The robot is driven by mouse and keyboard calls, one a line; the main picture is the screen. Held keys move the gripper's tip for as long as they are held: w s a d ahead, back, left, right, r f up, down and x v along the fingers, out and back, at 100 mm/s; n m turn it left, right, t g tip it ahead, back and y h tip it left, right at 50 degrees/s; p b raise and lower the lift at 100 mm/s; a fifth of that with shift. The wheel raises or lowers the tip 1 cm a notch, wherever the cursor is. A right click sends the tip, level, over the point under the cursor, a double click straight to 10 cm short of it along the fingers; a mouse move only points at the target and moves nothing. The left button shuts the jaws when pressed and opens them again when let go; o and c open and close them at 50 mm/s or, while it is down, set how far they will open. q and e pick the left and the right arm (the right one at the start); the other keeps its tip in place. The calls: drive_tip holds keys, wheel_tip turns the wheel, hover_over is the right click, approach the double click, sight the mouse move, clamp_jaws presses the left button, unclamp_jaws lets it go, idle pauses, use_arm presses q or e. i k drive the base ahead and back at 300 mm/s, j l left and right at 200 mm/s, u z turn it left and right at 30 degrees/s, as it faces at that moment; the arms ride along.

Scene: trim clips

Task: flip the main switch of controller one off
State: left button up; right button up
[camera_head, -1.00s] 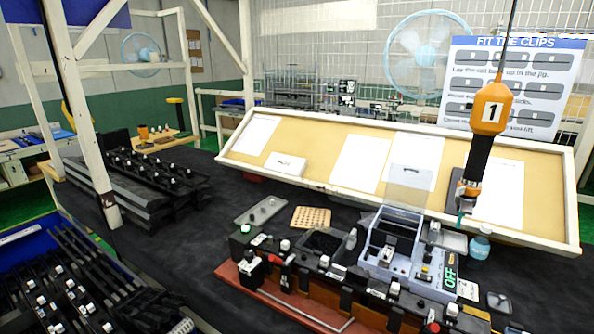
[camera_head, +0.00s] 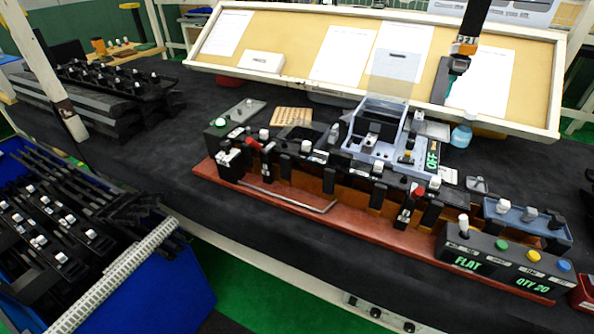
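A grey-blue box (camera_head: 372,150) with an open clear lid (camera_head: 395,75) stands behind the jig. I cannot read a number one on it, so I cannot tell whether it is controller one. Its small panel (camera_head: 432,155) shows green letters that look like OFF. A main switch is too small to make out. A black control box (camera_head: 505,258) at the lower right reads FLAT and QTY 20 and has green, yellow and blue buttons. Neither of my grippers is in view.
A long jig on a red-brown base (camera_head: 350,222) crosses the table. A dark hanging tool (camera_head: 462,50) is in front of the tilted board (camera_head: 285,30). A blue bin of black strips (camera_head: 190,285) is at lower left.

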sight(351, 302)
drive_tip(key=k+l+z, duration=0.1)
drive_tip(key=z, duration=0.25)
drive_tip(key=k+l+z, duration=0.1)
drive_tip(key=z, duration=0.25)
drive_tip(key=k+l+z, duration=0.1)
drive_tip(key=z, duration=0.25)
